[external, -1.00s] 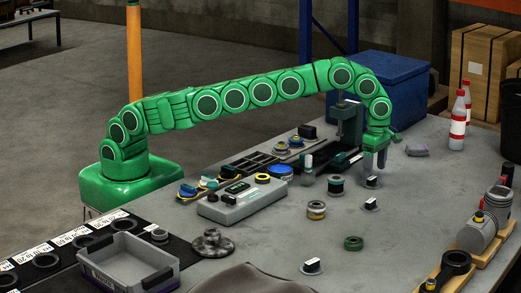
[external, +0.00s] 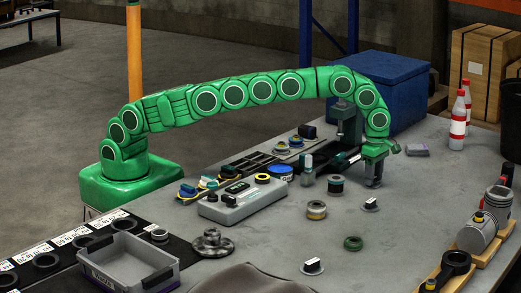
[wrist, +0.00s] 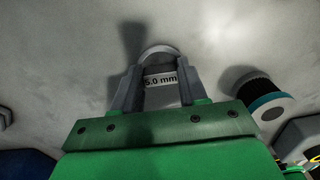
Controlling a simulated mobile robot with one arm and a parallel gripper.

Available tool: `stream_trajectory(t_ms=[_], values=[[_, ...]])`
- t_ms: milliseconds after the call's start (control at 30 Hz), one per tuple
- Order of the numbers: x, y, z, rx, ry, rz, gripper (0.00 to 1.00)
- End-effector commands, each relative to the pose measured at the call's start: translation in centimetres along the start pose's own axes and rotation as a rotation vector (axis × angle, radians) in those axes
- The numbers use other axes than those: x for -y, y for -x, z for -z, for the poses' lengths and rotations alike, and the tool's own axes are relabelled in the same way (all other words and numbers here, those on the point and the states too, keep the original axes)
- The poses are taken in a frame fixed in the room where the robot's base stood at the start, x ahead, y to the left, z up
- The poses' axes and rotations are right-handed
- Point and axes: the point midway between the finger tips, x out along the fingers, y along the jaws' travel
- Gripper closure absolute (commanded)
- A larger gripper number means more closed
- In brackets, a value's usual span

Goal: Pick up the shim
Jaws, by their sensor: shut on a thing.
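My gripper (external: 374,180) points down over the grey table at the right. In the wrist view its two grey fingers (wrist: 160,72) are shut on the shim (wrist: 158,50), a pale round disc with a tab labelled "5.0 mm".
A dark spool with pale ends (external: 335,184) stands left of my gripper, and shows in the wrist view (wrist: 260,95). A green ring (external: 353,243) lies in front. A blue box (external: 385,88) stands behind. Red-and-white bottles (external: 458,120) stand at the right.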

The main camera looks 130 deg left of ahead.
Motion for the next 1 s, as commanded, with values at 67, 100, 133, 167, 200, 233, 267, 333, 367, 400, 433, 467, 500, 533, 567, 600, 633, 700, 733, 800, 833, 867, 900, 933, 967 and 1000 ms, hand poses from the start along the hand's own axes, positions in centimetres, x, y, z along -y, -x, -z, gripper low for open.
stream_trajectory(t_ms=[67,100,133,167,200,233,267,333,367,400,433,467,500,533,567,600,633,700,733,800,833,867,900,933,967,1000], values=[[0.0,0.0,0.0,0.0,0.0,0.0,0.92],[0.0,0.0,0.0,0.0,0.0,0.0,0.93],[0.0,0.0,0.0,0.0,0.0,0.0,0.93],[0.0,0.0,0.0,0.0,0.0,0.0,0.93],[0.0,0.0,0.0,0.0,0.0,0.0,0.93],[0.0,0.0,0.0,0.0,0.0,0.0,0.93],[0.0,0.0,0.0,0.0,0.0,0.0,0.93],[0.0,0.1,0.0,0.0,0.0,0.0,0.93],[0.0,0.2,0.0,0.0,0.0,0.0,0.93],[0.0,0.3,0.0,0.001,0.0,-0.001,0.93],[0.0,0.4,-0.1,0.001,0.0,-0.001,0.93],[0.0,0.6,-0.1,0.001,0.0,-0.001,0.93],[0.0,0.8,-0.1,0.001,0.0,-0.001,0.93],[0.0,1.0,-0.1,0.001,0.0,-0.001,0.93],[0.0,1.2,-0.1,0.0,0.0,0.0,0.93],[0.0,1.4,0.0,-0.001,0.0,0.001,0.93],[0.0,1.6,0.0,-0.001,0.0,0.001,0.93],[0.0,2.0,0.0,-0.001,0.0,0.001,0.93],[0.0,2.2,0.0,-0.001,0.0,0.001,0.93],[0.0,2.8,-0.1,0.001,0.0,0.0,0.93],[0.0,3.0,-0.1,0.001,-0.001,-0.001,0.93],[0.0,3.2,-0.1,0.002,0.0,-0.001,0.93],[0.1,3.3,0.0,0.001,-0.001,0.0,0.93],[0.1,3.3,0.1,0.001,-0.001,0.001,0.93],[0.2,3.4,0.2,0.001,-0.001,0.001,0.93],[0.2,3.5,0.2,0.001,0.0,0.001,0.93]])
